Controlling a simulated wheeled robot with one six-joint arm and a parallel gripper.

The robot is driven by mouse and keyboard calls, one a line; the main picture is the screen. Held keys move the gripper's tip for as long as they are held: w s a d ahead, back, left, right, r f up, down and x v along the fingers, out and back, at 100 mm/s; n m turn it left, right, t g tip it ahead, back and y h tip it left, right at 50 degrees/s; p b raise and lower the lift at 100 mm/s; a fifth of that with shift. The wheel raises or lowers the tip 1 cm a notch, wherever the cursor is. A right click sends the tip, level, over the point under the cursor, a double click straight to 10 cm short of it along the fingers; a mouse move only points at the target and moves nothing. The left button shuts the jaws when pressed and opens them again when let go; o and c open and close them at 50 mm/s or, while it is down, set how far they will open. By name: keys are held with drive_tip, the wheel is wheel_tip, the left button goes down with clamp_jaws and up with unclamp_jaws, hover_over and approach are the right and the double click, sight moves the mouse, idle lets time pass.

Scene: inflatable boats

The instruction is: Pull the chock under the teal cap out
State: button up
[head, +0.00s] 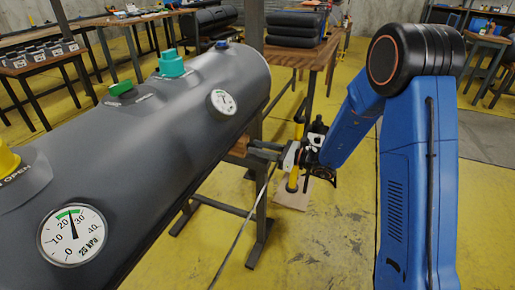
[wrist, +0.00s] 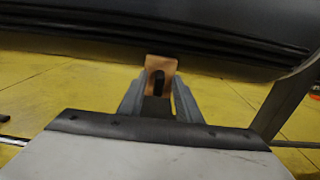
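The teal cap (head: 171,63) stands on top of the long grey inflatable tube (head: 150,125). A light wooden chock (head: 238,147) sits low under the tube's right side; the wrist view shows its end face with a dark upright slot or handle (wrist: 158,82). My gripper (head: 253,148) reaches in from the right, its fingertips at the chock's outer end. In the wrist view the two grey fingers (wrist: 158,98) stand on either side of the chock's lower part. Whether they touch or clamp it is unclear. The chock's inner part is hidden beneath the tube.
Green (head: 120,88), blue (head: 222,43) and yellow (head: 8,158) caps and two gauges are also on the tube. A dark metal stand (head: 258,215) with an upright post is close to my gripper. Yellow floor is open beyond.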

drive_tip(key=shift+a, duration=0.3)
clamp_jaws()
drive_tip(key=shift+d, duration=0.1)
drive_tip(key=v, duration=0.4)
drive_tip(key=shift+w+d, duration=0.1)
drive_tip(key=shift+s+d, duration=0.25)
drive_tip(key=shift+d, duration=0.1)
unclamp_jaws()
drive_tip(key=shift+d, duration=0.2)
